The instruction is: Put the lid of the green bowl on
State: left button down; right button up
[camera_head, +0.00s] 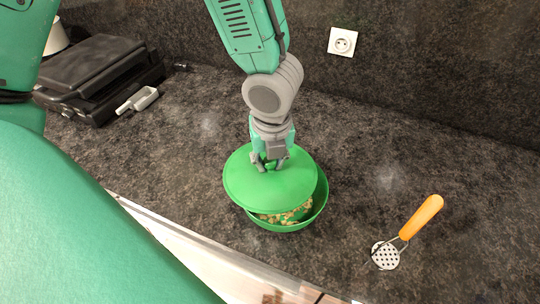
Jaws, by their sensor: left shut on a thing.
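The green bowl (318,203) stands on the dark counter in the middle of the head view. Small pale brown pieces show inside it at the front. The green lid (245,182) lies over the bowl's upper left part, shifted to the left and back and tilted, so the bowl's right and front rim stay uncovered. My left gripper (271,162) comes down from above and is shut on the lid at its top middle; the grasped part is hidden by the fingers. My right gripper is not in view.
A masher (386,255) with an orange handle lies on the counter to the right. A black grill (95,75) with a grey handle stands at the back left. A socket (342,42) is on the back wall.

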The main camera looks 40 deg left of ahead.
aim_at(283, 175)
pick_arm(q)
jog(key=shift+d+r, duration=0.1)
jog(key=shift+d, duration=0.4)
jog(key=d, duration=0.3)
jog(key=shift+d+r, duration=0.1)
jog(key=shift+r, duration=0.1)
jog(key=shift+a+f, duration=0.1)
jog(key=shift+a, duration=0.3)
jog(key=shift+a+f, duration=0.1)
jog(key=shift+a, duration=0.1)
jog(key=shift+d+p, duration=0.3)
jog(key=shift+d, duration=1.1)
jog(key=shift+a, duration=1.25)
jog(key=shift+d, duration=0.25)
jog(key=shift+a, duration=0.7)
jog(key=shift+d+f, duration=0.1)
jog(key=shift+f, duration=0.15)
jog(key=shift+d+f+b, duration=0.25)
jog(key=shift+d+b, duration=0.1)
jog(key=shift+d, duration=0.05)
jog(key=shift+f, duration=0.2)
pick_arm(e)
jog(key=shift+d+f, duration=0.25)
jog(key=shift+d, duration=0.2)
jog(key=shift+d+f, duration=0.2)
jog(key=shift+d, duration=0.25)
